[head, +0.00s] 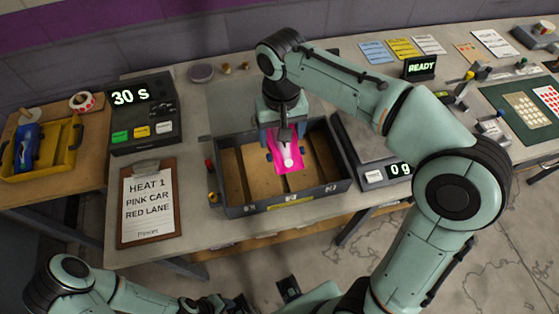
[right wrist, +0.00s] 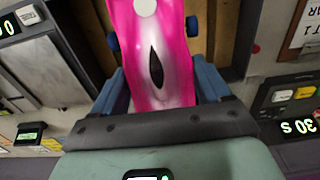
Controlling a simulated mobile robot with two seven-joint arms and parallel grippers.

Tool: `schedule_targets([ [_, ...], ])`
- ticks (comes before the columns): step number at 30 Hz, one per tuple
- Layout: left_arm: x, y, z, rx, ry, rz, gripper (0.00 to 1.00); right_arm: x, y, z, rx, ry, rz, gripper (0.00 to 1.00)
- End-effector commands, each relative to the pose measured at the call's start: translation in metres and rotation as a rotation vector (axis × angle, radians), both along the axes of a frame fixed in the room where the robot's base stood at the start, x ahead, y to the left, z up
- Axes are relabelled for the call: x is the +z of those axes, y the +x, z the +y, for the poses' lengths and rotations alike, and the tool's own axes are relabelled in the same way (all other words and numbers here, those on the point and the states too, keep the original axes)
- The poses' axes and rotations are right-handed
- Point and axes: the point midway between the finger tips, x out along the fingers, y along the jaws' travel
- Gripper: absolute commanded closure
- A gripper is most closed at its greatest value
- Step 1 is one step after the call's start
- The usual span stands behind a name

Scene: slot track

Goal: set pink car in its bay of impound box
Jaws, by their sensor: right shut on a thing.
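The pink car (head: 290,158), with a white spot and blue wheels, is held nose-down or steeply tilted over the impound box (head: 250,210). The box is a dark grey tray with a wooden floor and dividers. My right gripper (head: 284,138) is shut on the car above the middle of the box. In the right wrist view the pink car (right wrist: 152,55) sits between the blue fingers, with wooden floor behind it. I cannot tell whether the car touches the box. My left gripper (head: 265,298) is at the bottom edge, its dark fingers apart, partly cut off.
A clipboard (head: 149,205) reads "HEAT 1 PINK CAR RED LANE". A timer (head: 142,115) shows 30 s. A scale (head: 372,170) reading 0 g stands right of the box. A yellow tray (head: 66,160) with a blue car (head: 26,147) is at far left.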

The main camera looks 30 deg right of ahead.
Motion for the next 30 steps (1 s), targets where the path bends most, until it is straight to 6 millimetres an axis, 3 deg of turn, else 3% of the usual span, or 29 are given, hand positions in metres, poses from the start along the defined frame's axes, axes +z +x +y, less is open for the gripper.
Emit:
schedule_targets([
  [3, -0.009, -0.003, 0.000, 0.000, 0.000, 0.003, 0.57, -0.036, -0.001, -0.001, -0.001, -0.002, 0.006, 0.60],
  [9, -0.014, -0.005, 0.000, 0.000, 0.000, 0.006, 0.57, -0.071, 0.000, 0.000, -0.001, -0.001, 0.002, 0.60],
  [14, -0.016, -0.005, 0.000, 0.000, 0.000, 0.006, 0.57, -0.083, 0.001, 0.000, -0.001, 0.000, 0.000, 0.60],
  [21, -0.022, -0.007, 0.000, -0.001, 0.000, 0.008, 0.57, -0.117, 0.000, 0.000, -0.001, -0.001, 0.001, 0.60],
  [30, -0.022, -0.007, 0.000, -0.001, 0.000, 0.008, 0.57, -0.121, 0.001, 0.000, -0.001, 0.000, -0.001, 0.60],
])
